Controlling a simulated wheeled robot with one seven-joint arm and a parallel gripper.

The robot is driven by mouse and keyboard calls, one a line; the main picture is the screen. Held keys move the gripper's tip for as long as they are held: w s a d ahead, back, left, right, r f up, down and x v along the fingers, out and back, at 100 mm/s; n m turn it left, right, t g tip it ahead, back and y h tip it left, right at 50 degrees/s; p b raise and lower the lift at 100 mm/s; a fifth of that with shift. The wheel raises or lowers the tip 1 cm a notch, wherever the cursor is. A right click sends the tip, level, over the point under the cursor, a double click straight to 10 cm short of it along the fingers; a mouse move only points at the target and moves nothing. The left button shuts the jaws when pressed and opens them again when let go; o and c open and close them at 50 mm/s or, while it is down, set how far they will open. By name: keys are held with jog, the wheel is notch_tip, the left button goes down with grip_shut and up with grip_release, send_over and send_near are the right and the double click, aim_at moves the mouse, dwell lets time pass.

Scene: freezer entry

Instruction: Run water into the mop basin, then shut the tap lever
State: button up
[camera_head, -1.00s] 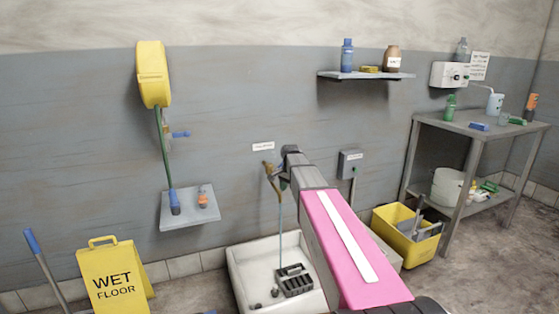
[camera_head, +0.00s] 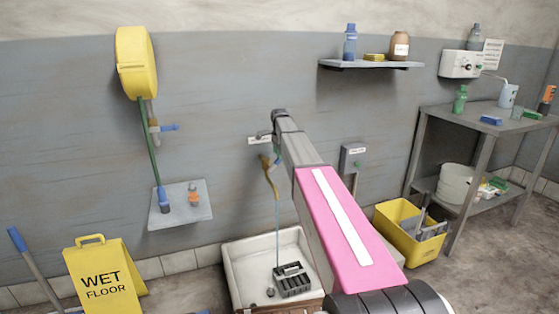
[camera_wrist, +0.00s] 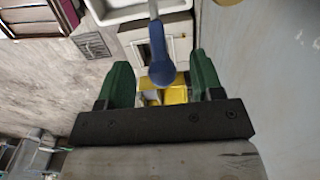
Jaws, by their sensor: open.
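The white mop basin (camera_head: 239,275) stands on the floor against the wall. A brass tap (camera_head: 269,178) is on the wall above it, and a thin blue stream of water (camera_head: 277,222) falls from it into the basin. The blue tap lever (camera_head: 277,162) shows beside the tap, partly behind my arm. In the wrist view the lever's rounded blue end (camera_wrist: 161,68) appears between the two green fingers of my gripper (camera_wrist: 163,82), with a gap on either side. My gripper is open and holds nothing. The water level in the basin cannot be made out.
A dark grate (camera_head: 292,281) lies in the basin. A yellow wet-floor sign (camera_head: 105,278) stands left, a yellow bucket (camera_head: 405,238) right. A small shelf (camera_head: 165,215) and a yellow hose reel (camera_head: 133,60) are on the wall. A metal table (camera_head: 440,150) stands at the right.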

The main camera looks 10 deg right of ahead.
jog(key=shift+f, duration=1.85)
grip_shut()
